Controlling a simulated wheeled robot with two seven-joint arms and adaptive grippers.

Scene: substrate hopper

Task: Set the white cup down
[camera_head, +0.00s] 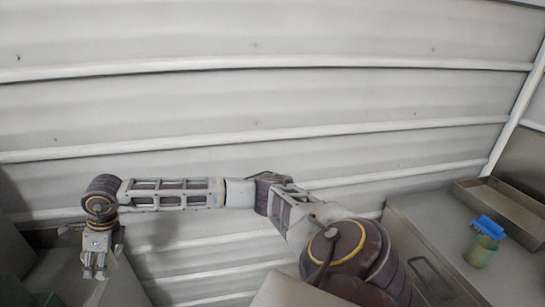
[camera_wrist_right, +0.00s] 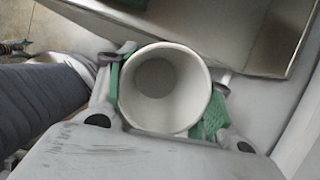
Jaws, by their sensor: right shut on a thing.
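The white cup (camera_wrist_right: 165,88) shows in the right wrist view, seen from its open mouth, and it looks empty. My right gripper (camera_wrist_right: 167,102) is shut on it, with a green-padded finger against each side of its wall. In the head view my right gripper (camera_head: 95,270) hangs at the far left, fingers downward. The cup cannot be made out in that view. What lies under the cup is hidden, so I cannot tell if it touches a surface. My left gripper is not in view.
A grey surface (camera_head: 122,290) lies beside the right gripper. A ribbed pale wall (camera_head: 270,105) stands behind. A metal-edged panel (camera_wrist_right: 205,45) is close to the cup.

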